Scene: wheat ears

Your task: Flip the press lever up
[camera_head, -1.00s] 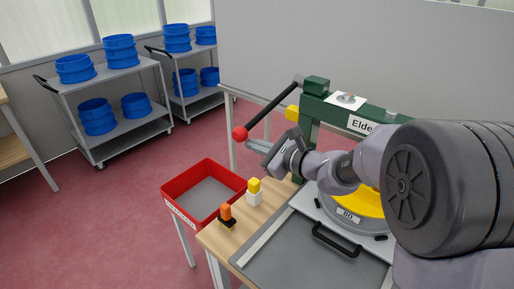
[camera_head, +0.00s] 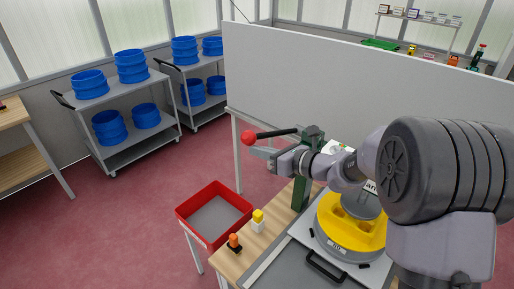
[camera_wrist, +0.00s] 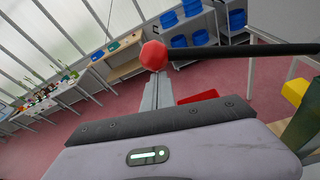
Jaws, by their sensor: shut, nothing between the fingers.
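The press lever is a black rod (camera_head: 278,132) with a red ball knob (camera_head: 248,138). It runs close to level, leftward from the top of the green press frame (camera_head: 301,192). My gripper (camera_head: 262,152) is shut with nothing in it, just below the knob. In the wrist view, the gripper fingers (camera_wrist: 156,94) reach up to the underside of the red knob (camera_wrist: 154,56), and the rod (camera_wrist: 245,50) extends right. They look in contact or nearly so. My arm hides much of the press head.
A red bin (camera_head: 213,236) stands left of the wooden bench (camera_head: 233,264), which carries an orange-topped button (camera_head: 234,241) and a yellow-and-white block (camera_head: 257,221). A grey partition (camera_head: 300,75) stands behind. Carts with blue tubs (camera_head: 109,126) are at back left.

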